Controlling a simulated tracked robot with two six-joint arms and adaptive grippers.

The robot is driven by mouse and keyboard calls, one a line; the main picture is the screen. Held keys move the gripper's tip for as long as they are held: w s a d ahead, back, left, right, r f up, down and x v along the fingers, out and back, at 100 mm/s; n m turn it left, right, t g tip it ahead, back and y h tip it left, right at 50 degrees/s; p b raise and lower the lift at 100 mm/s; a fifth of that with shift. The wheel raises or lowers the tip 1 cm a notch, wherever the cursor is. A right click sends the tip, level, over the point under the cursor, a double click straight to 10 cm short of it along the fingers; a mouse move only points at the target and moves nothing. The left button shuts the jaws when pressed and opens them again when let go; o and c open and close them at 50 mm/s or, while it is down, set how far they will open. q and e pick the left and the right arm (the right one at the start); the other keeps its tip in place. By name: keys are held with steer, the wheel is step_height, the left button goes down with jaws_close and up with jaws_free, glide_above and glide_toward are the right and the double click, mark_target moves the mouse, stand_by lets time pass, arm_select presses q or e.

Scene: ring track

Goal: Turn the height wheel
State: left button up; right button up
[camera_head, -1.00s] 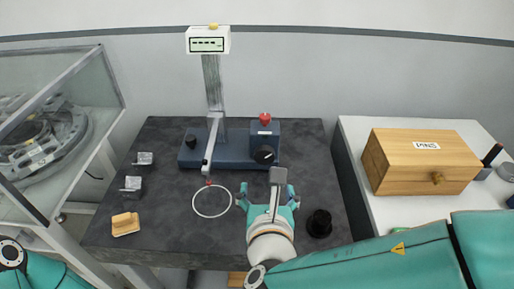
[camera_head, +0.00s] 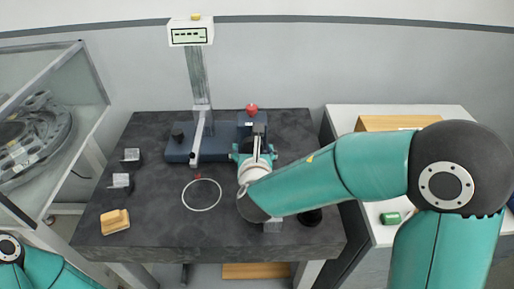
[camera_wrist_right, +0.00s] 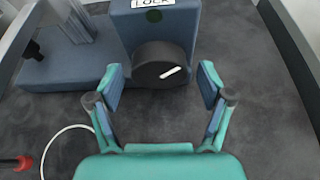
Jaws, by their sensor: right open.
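The black wheel (camera_wrist_right: 155,72) with a white mark is on the front of the blue block (camera_wrist_right: 160,22) under a LOCK label in the right wrist view. My right gripper (camera_wrist_right: 160,84) is open, one finger on each side of the wheel, with gaps between. I cannot tell whether the fingertips reach its depth. In the head view my right gripper (camera_head: 254,152) is at the front of the block and hides the wheel. The gauge's blue base (camera_head: 212,148) carries a column with a display (camera_head: 190,32). My left gripper is not in view.
A white ring (camera_head: 202,194) lies on the dark table, below a probe arm with a red tip (camera_head: 198,177). A red knob (camera_head: 251,109) tops the block. Metal blocks (camera_head: 121,181) and a wooden piece (camera_head: 115,222) are at the left. A wooden box (camera_head: 385,123) stands right.

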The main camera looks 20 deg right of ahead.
steer(key=shift+w+d+f, duration=0.1)
steer(key=shift+w+f, duration=0.05)
steer(key=shift+w, duration=0.15)
